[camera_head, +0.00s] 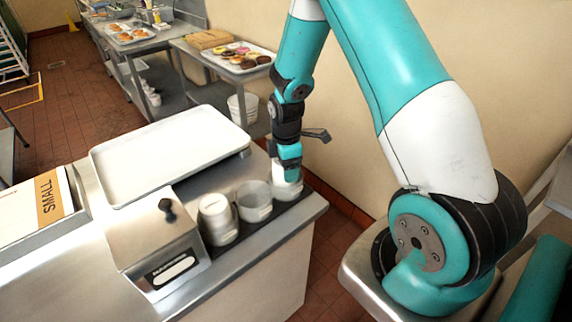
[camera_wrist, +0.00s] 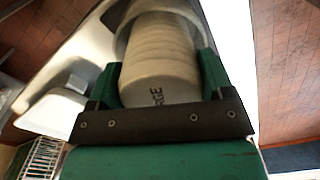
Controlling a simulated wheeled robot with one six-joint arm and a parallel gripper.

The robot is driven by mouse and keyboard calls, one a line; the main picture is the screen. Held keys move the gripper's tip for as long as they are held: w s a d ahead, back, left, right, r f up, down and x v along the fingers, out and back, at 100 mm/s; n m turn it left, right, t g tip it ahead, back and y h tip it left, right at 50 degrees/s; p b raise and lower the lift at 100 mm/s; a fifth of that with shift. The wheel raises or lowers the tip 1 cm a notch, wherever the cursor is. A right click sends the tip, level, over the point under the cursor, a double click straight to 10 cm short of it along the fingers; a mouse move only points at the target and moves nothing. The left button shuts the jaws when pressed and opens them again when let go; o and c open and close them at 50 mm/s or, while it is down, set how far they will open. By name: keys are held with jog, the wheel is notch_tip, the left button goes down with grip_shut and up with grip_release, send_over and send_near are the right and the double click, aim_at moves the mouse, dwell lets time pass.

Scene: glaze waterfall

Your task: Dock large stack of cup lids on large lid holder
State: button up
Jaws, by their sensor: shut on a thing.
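My gripper (camera_head: 287,163) points down at the right end of the row of holders on the counter. It is shut on the large stack of cup lids, pale and ribbed, with part of the word "LARGE" showing in the wrist view (camera_wrist: 157,72). In that view the green fingers press on both sides of the stack. The far end of the stack meets a round pale rim (camera_wrist: 121,40), which looks like a lid holder. I cannot tell whether the stack is fully seated. In the head view my gripper hides most of the stack.
An open round holder (camera_head: 254,201) stands left of my gripper, and a holder with a white lid stack (camera_head: 219,219) stands left of that. A metal box with a black knob (camera_head: 160,245) and a white tray (camera_head: 165,150) are close by. The counter's right edge is near.

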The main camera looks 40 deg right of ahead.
jog(key=shift+f+b, duration=0.45)
jog(key=shift+f, duration=0.15)
dwell(0.6)
jog(key=o, duration=0.7)
jog(key=shift+c, duration=0.2)
jog(key=shift+r, duration=0.15)
notch_tip(320, 180, up, 11)
jog(key=p, duration=0.8)
